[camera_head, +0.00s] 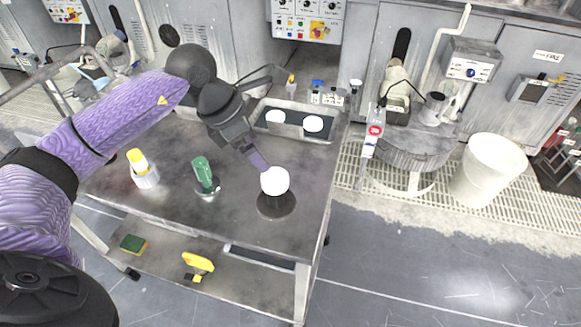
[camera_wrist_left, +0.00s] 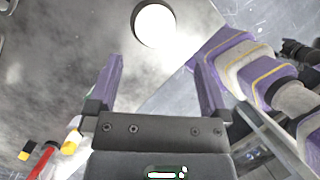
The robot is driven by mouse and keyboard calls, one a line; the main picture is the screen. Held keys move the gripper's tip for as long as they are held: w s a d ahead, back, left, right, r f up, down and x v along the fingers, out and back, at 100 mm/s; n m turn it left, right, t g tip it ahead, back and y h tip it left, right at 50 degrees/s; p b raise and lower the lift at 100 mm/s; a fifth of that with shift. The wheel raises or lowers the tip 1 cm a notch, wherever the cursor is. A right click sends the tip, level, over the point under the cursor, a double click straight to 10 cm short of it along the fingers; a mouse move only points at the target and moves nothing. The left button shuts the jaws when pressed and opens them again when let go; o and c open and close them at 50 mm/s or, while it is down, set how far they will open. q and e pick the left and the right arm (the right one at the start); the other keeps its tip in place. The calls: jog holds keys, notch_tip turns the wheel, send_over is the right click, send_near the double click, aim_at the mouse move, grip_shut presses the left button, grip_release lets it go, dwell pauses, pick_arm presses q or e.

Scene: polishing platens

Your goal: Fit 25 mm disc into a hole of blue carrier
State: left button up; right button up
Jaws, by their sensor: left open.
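A round white disc (camera_head: 274,181) shows on or just above a dark round stand (camera_head: 276,208) near the cart top's right side. In the left wrist view the white disc (camera_wrist_left: 155,26) has a dark rim and lies beyond the fingertips. My left gripper (camera_head: 259,161) is over the cart, close behind the white disc; one finger overlaps its edge in the head view. In the left wrist view its jaws (camera_wrist_left: 160,70) are apart with nothing between them. Two more white discs (camera_head: 275,117) (camera_head: 313,124) are in a tray at the back. I cannot make out a blue carrier. My right gripper is out of view.
The grey cart top (camera_head: 235,228) holds a green bottle (camera_head: 203,171) and a yellow-capped white bottle (camera_head: 142,170). The tray (camera_head: 262,127) and small bottles (camera_head: 317,93) stand at its back. A sponge (camera_head: 134,244) is on the lower shelf. A white bin (camera_head: 487,170) stands right.

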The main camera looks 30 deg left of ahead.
aim_at(273, 177)
pick_arm(q)
jog(key=x, duration=0.3)
jog(key=b+x, duration=0.1)
jog(key=x, duration=0.2)
jog(key=a+b+x, duration=0.1)
jog(key=x, duration=0.2)
jog(key=shift+s+f, duration=0.15)
jog(key=shift+f, duration=0.05)
jog(key=shift+d+f, duration=0.1)
jog(key=shift+f, duration=0.05)
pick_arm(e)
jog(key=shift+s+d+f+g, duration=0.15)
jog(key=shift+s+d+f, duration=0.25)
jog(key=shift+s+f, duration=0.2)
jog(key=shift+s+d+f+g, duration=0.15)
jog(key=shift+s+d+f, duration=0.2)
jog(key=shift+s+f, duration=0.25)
